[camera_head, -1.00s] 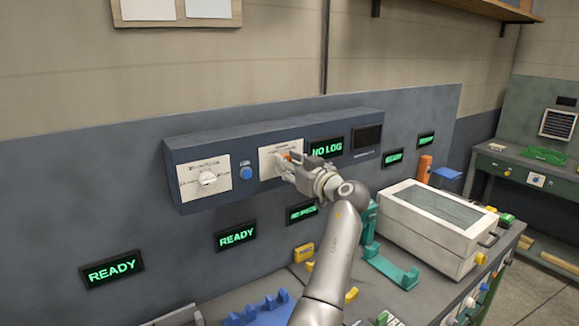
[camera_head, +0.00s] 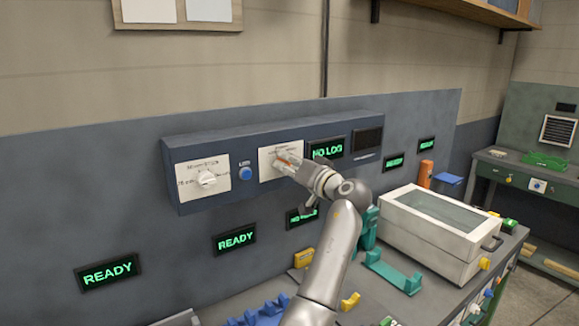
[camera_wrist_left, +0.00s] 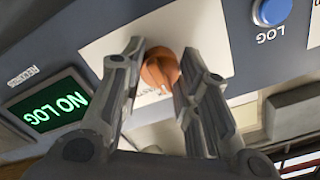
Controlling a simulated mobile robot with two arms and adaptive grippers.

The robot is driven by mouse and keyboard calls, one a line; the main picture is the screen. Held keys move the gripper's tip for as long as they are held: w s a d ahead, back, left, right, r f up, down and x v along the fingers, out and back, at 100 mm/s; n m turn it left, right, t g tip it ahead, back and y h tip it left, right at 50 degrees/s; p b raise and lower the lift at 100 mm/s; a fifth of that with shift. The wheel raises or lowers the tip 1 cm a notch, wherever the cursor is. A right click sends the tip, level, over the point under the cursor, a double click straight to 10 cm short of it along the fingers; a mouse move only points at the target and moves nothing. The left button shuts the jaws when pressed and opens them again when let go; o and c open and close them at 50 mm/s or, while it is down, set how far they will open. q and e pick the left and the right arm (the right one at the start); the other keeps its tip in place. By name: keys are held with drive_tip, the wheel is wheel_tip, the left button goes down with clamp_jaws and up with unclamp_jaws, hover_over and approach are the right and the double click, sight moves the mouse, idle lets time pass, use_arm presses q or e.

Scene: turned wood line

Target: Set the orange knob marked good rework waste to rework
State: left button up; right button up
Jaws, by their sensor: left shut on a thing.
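The orange knob (camera_wrist_left: 158,70) sits on a white label plate (camera_wrist_left: 205,35) on the grey control box. My left gripper (camera_wrist_left: 157,72) has its two fingers on either side of the knob and is shut on it. In the head view the left gripper (camera_head: 290,164) reaches the plate (camera_head: 266,165) and covers most of the knob. The marks round the knob are mostly hidden or too blurred to read, so its setting cannot be told. My right gripper does not show.
A white knob (camera_head: 208,180) and a blue LOG button (camera_head: 245,173) are left of the plate. A NO LOG display (camera_head: 327,150) is to its right. Below stand a teal stand (camera_head: 392,272), blue holders (camera_head: 262,312) and a white lidded box (camera_head: 430,230).

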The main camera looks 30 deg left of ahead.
use_arm(q)
drive_tip(key=shift+f, duration=0.1)
idle(0.3)
drive_tip(key=o, duration=1)
drive_tip(key=shift+o, duration=0.2)
drive_tip(key=v, duration=1.2)
